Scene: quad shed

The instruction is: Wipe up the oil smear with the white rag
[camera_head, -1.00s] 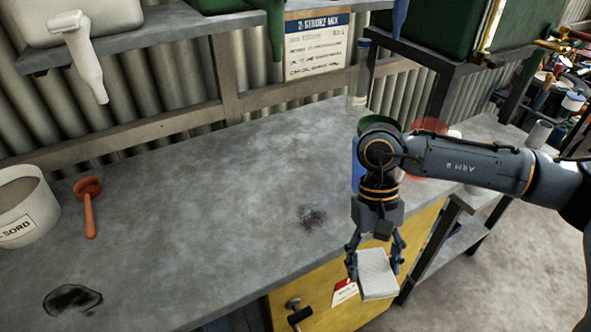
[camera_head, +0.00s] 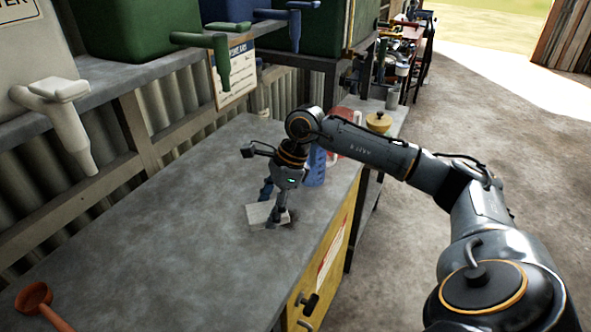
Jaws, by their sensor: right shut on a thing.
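My right gripper (camera_head: 272,207) is shut on the white rag (camera_head: 260,214), a flat folded pad, at the bench's right part. The rag is down at the grey bench top, over or against a dark oil smear (camera_head: 292,218). Only a bit of the smear shows at the rag's right side; the rag and gripper hide the rest. I cannot tell how firmly the rag touches the bench. My left gripper is not in view.
A blue bottle (camera_head: 315,166) and a red container (camera_head: 347,140) stand just behind the gripper. An orange-red funnel-like tool (camera_head: 36,298) lies at lower left. Taps hang from the shelf above. A yellow cabinet front (camera_head: 318,270) is below the bench edge. The bench's middle (camera_head: 170,235) is clear.

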